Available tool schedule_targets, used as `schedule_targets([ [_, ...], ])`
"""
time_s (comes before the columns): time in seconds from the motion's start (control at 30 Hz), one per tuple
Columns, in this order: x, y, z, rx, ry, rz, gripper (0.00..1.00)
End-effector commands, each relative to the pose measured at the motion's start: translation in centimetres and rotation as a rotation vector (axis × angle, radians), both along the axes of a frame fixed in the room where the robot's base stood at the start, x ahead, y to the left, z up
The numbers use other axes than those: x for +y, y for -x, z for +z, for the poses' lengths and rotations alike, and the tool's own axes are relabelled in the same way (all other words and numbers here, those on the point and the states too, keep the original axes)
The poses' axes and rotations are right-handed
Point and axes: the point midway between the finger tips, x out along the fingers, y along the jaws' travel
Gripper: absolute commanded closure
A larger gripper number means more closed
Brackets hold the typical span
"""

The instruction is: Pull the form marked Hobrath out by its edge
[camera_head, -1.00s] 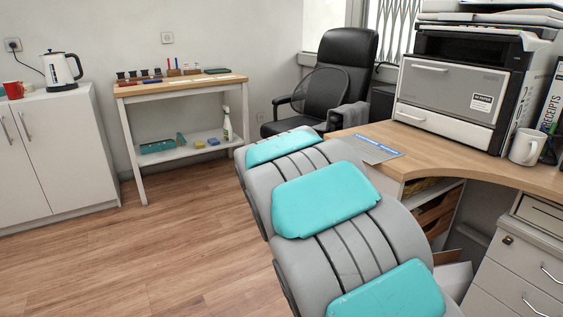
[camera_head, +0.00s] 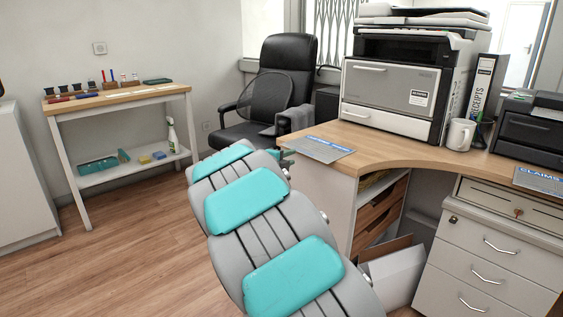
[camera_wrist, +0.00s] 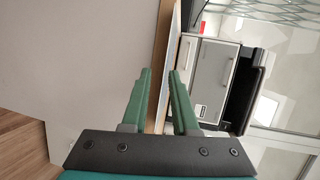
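No form with a readable Hobrath mark shows. A flat sheet with a blue header (camera_head: 318,148) lies on the left end of the wooden desk (camera_head: 400,150); its lettering is too small to read. A second sheet, headed CLAIMS (camera_head: 541,180), lies at the desk's right end. In the wrist view my gripper (camera_wrist: 160,75) shows two green fingers with a gap between them and nothing held. The desk edge (camera_wrist: 162,60) and the printer (camera_wrist: 211,70) appear beyond the fingers. In the head view my arm mostly hides the gripper, near the desk's left end.
The large printer (camera_head: 405,88) stands on the desk, with a white mug (camera_head: 460,134), a RECEIPTS binder (camera_head: 488,88) and a smaller black machine (camera_head: 530,128) to its right. A black chair (camera_head: 262,100) stands behind. A side table (camera_head: 120,97) stands at left. An open box (camera_head: 392,272) sits below the desk.

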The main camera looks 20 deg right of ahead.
Motion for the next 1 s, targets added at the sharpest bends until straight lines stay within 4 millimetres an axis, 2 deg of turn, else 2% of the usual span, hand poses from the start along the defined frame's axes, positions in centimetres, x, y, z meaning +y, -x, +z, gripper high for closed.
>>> schedule_targets([
  [0.3,-3.2,-1.1,-0.2,0.002,-0.002,0.0,0.72],
  [0.5,-4.5,-1.6,-0.2,0.003,-0.003,0.0,0.72],
  [0.93,-5.0,-1.7,-0.1,0.001,0.0,0.0,0.72],
  [1.0,-5.0,-1.7,-0.1,0.001,0.0,0.0,0.79],
])
